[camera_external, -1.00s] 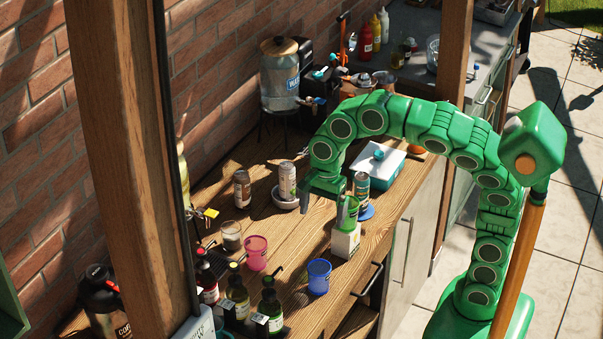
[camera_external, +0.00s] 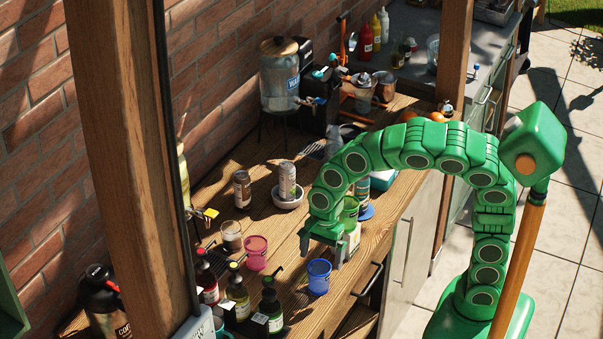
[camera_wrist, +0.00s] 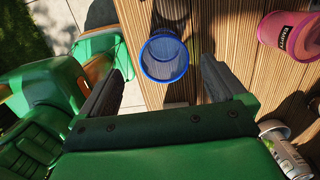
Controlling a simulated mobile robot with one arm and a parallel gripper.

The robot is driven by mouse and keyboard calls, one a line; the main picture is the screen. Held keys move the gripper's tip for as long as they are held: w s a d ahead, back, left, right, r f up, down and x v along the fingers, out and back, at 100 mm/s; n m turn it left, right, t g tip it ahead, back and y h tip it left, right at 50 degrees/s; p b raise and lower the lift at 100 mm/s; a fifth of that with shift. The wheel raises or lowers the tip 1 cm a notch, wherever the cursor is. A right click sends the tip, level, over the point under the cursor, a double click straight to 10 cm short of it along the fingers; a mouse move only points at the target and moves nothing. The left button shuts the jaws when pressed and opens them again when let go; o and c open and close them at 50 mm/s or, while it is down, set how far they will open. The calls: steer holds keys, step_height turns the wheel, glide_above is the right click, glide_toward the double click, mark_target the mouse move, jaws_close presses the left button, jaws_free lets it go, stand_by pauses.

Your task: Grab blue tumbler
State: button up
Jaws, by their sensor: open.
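The blue tumbler (camera_external: 319,277) stands upright on the wooden counter, near its front edge. In the wrist view the tumbler (camera_wrist: 164,57) is seen from above with its open rim facing me. It lies ahead of and between the lines of my two fingers, touching neither. My gripper (camera_external: 320,252) hangs fingers down above the counter, just behind the tumbler in the external view. In the wrist view my gripper (camera_wrist: 163,88) is open with nothing between its fingers.
A pink tumbler (camera_external: 256,253) stands left of the blue one. Several dark bottles (camera_external: 237,291) stand in front of it. A green tumbler (camera_external: 349,210) is partly hidden by my arm.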

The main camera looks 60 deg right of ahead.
mark_target(319, 273)
steer(key=shift+w+a+f, duration=0.15)
steer(key=shift+f, duration=1.7)
steer(key=shift+w+a+f, duration=0.1)
steer(key=shift+f, duration=1.7)
steer(key=c, duration=1.1)
steer(key=shift+r, duration=0.1)
